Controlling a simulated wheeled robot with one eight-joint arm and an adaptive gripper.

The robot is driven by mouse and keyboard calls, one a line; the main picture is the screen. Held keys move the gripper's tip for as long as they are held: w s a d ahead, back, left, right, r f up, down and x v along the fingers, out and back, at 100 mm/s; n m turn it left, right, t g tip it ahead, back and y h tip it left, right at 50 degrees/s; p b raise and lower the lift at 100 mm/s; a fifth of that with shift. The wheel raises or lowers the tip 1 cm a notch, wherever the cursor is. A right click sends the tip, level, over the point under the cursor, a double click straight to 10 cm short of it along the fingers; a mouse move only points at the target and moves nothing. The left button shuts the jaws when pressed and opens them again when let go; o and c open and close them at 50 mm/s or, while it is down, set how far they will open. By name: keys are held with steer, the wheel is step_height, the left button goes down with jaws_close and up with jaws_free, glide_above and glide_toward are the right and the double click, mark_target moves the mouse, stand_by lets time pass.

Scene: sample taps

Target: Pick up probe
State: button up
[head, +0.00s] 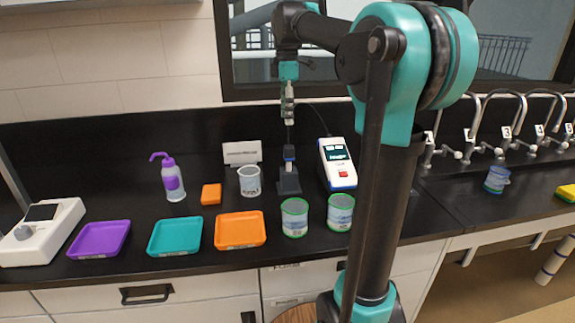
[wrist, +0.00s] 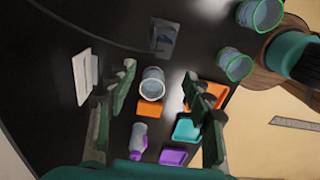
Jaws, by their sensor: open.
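My gripper (head: 288,108) is above the stand in the head view, pointing down. In the wrist view my gripper (wrist: 160,76) has its two fingers spread apart with nothing held between them. The stand (wrist: 162,38) shows there beyond the fingertips; the probe itself is hard to make out.
Two green-rimmed beakers (head: 294,217) (head: 340,212) are in front. Purple (head: 99,239), teal (head: 175,236) and orange (head: 240,229) trays line the front edge.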

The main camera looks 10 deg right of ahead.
mark_target(287, 146)
step_height(287, 146, down, 10)
steer(key=shift+f, duration=0.15)
steer(key=shift+s+d+f, duration=0.15)
steer(key=shift+f, duration=1.25)
steer(key=shift+s+d+f, duration=0.1)
steer(key=shift+s+f, duration=0.05)
steer(key=shift+f, duration=1.25)
steer(key=shift+c, duration=0.3)
jaws_close()
steer(key=shift+r, duration=0.1)
